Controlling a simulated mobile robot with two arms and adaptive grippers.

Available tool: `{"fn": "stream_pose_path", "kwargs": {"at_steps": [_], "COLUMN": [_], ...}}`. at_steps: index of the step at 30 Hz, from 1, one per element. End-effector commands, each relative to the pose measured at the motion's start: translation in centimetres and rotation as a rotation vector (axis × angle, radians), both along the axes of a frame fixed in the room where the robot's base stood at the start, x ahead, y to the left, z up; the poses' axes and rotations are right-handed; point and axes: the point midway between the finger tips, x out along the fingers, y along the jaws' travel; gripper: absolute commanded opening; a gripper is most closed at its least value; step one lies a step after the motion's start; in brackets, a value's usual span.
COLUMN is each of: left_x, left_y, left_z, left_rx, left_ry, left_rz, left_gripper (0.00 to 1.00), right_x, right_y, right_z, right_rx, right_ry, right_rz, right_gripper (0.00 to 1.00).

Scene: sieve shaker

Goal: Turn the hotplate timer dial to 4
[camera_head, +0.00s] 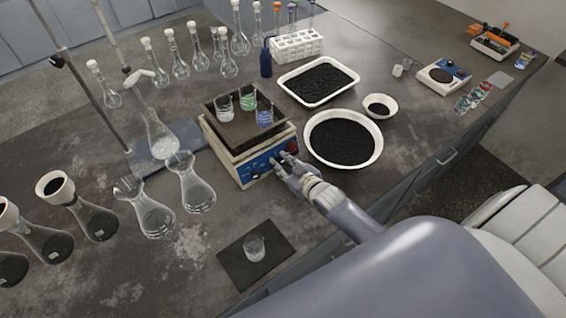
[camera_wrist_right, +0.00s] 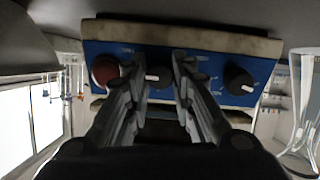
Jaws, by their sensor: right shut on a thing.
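The hotplate (camera_head: 243,168) is a cream box with a blue front panel and a dark top. In the right wrist view its panel (camera_wrist_right: 205,67) carries a red knob (camera_wrist_right: 105,71), a black middle dial (camera_wrist_right: 159,79) with a white pointer mark, and another black dial (camera_wrist_right: 239,82). My right gripper (camera_head: 281,160) is at the panel in the head view. In the wrist view its fingers (camera_wrist_right: 158,88) are shut on the middle dial, one on each side. The white mark lies roughly level across the picture. The panel lettering is too small to read. My left gripper is not in view.
Beakers with white, green and blue contents (camera_head: 264,117) stand on the hotplate. A round white bowl (camera_head: 376,158) of black grains is close to my right gripper. Flasks (camera_head: 199,194) stand left of the hotplate. A beaker (camera_head: 254,246) on a dark mat is in front.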

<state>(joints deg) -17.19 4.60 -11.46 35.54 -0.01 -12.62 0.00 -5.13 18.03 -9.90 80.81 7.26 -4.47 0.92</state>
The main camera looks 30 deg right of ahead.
Motion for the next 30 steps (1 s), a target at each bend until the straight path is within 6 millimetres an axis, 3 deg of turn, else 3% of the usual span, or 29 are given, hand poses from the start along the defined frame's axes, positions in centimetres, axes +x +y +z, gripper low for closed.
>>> {"fn": "stream_pose_path", "kwargs": {"at_steps": [14, 15, 17, 30], "left_x": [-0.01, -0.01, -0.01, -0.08], "left_y": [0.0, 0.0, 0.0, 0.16], "left_z": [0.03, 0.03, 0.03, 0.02], "left_rx": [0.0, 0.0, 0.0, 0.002], "left_ry": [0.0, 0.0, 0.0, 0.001], "left_rz": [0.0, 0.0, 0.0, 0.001], "left_gripper": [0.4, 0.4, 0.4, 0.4], "right_x": [-0.01, -0.01, -0.01, -0.58], "right_y": [0.02, 0.02, 0.02, -0.06], "right_z": [-0.05, -0.05, -0.05, 0.07], "right_rx": [0.013, 0.013, 0.013, 0.011], "right_ry": [0.002, 0.002, 0.002, 0.003], "right_rz": [-0.005, -0.005, -0.005, -0.005], "right_gripper": [0.0, 0.32, 0.45, 0.45]}}
